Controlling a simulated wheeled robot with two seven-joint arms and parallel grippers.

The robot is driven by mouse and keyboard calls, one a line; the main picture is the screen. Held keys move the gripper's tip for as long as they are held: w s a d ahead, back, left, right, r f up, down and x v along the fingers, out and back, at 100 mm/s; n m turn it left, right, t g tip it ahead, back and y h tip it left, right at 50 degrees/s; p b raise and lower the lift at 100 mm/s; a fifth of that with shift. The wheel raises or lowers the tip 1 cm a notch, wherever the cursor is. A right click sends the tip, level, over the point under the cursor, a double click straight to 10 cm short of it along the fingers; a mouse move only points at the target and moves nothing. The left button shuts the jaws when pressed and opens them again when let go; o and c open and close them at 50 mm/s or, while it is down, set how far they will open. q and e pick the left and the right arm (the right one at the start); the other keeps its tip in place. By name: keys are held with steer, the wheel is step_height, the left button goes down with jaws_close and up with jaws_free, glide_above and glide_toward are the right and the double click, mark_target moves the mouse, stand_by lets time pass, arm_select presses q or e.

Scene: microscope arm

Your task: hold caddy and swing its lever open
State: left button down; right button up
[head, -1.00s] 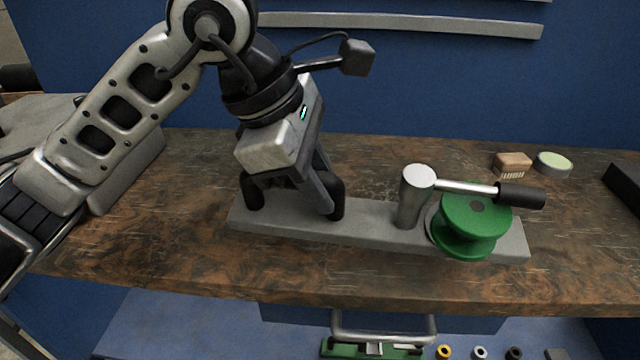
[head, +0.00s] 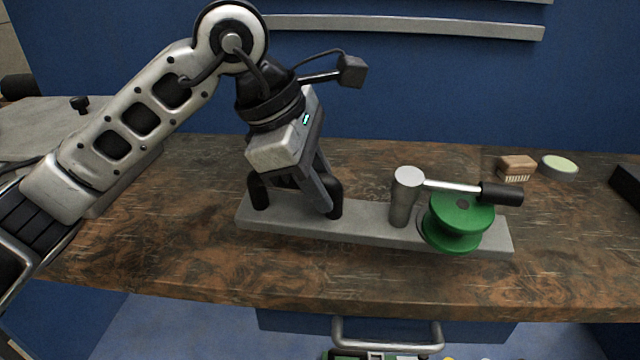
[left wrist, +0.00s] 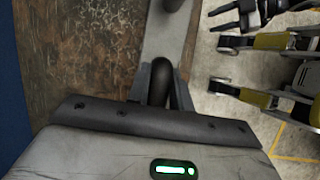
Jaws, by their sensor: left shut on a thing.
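The caddy is a long grey base plate (head: 355,228) on the wooden bench, with a grey post (head: 404,200) and a green spool (head: 457,222) at its right half. Its lever, a silver rod with a black grip (head: 502,194), runs from the post top to the right, over the spool. My left gripper (head: 305,196) is shut on the black handle (head: 336,198) at the plate's left end. In the left wrist view the dark handle (left wrist: 160,82) sits between the fingers. The gripped part is mostly hidden in the head view. My right gripper does not show clearly.
A wooden brush (head: 516,166) and a round pale-green tin (head: 558,166) stand behind the lever grip. A dark object (head: 627,188) is at the right edge. A drawer handle (head: 388,334) juts out below the bench front. Bench surface is free before the plate.

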arm_select(q)
steer(key=shift+w+f+b, duration=0.5)
steer(key=shift+w+f, duration=0.25)
steer(key=shift+w, duration=0.1)
steer(key=shift+w+a+f+b, duration=0.1)
steer(key=shift+w+f+b, duration=0.5)
steer(key=shift+w+f, duration=0.4)
steer(key=shift+w+a+f+b, duration=0.15)
steer(key=shift+w+f+b, duration=0.5)
steer(key=shift+w+f, duration=0.75)
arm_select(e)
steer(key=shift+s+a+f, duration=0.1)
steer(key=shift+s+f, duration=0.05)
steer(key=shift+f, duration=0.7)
arm_select(q)
steer(key=shift+w+r, duration=0.1)
steer(key=shift+f, duration=0.25)
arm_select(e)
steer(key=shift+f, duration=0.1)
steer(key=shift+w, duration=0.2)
arm_select(q)
steer(key=shift+a+f+b, duration=0.1)
steer(key=shift+f+b, duration=0.35)
steer(key=shift+f, duration=0.05)
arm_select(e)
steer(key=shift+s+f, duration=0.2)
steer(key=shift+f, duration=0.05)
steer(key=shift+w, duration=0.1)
